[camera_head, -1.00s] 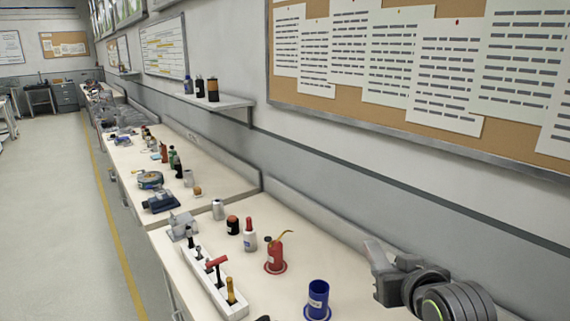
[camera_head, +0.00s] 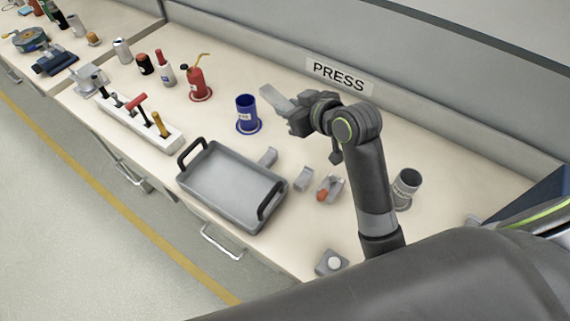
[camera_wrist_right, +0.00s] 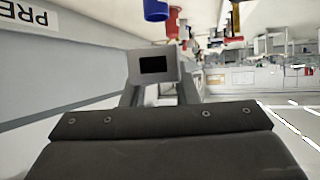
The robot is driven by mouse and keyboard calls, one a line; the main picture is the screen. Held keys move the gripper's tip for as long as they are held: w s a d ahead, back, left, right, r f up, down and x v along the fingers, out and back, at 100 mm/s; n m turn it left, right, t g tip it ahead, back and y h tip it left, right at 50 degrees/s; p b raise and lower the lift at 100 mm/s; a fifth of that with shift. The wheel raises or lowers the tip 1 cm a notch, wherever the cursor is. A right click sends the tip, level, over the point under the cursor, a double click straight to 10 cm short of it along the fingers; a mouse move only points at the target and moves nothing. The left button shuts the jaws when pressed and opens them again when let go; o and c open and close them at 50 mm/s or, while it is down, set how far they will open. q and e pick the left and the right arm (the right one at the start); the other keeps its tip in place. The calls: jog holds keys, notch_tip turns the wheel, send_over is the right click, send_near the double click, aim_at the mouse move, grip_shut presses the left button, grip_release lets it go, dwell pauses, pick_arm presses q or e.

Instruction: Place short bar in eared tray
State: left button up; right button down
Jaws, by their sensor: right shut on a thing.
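The eared tray (camera_head: 230,185) is a grey rectangular pan with a black handle at each end, and it looks empty. It lies near the front edge of the bench. My right gripper (camera_head: 289,113) is above the bench, up and to the right of the tray, beside the blue cup. It is shut on a grey bar (camera_head: 274,97) that sticks out to the left; in the right wrist view the bar (camera_wrist_right: 142,66) shows a dark rectangular end. Two small grey blocks (camera_head: 268,157) (camera_head: 303,179) lie right of the tray. My left gripper is not in view.
A blue cup (camera_head: 247,112), red oil can (camera_head: 199,82) and white tool rack (camera_head: 140,126) stand beyond the tray. A grey piece with a red-orange end (camera_head: 329,189), a grey can (camera_head: 405,189) and a button box (camera_head: 331,262) are to the right. A PRESS sign is on the wall.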

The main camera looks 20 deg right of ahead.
notch_tip(320, 180, down, 9)
jog(key=s+n+y, duration=0.1)
jog(key=s, duration=0.1)
jog(key=shift+s+a, duration=0.2)
jog(key=shift+s, duration=0.2)
jog(key=shift+g, duration=0.3)
notch_tip(320, 180, down, 9)
jog(key=shift+r, duration=0.1)
jog(key=shift+s+f, duration=0.15)
jog(key=shift+f, duration=0.35)
jog(key=c, duration=1.5)
grip_release()
jog(key=shift+c, duration=0.2)
jog(key=o, duration=0.4)
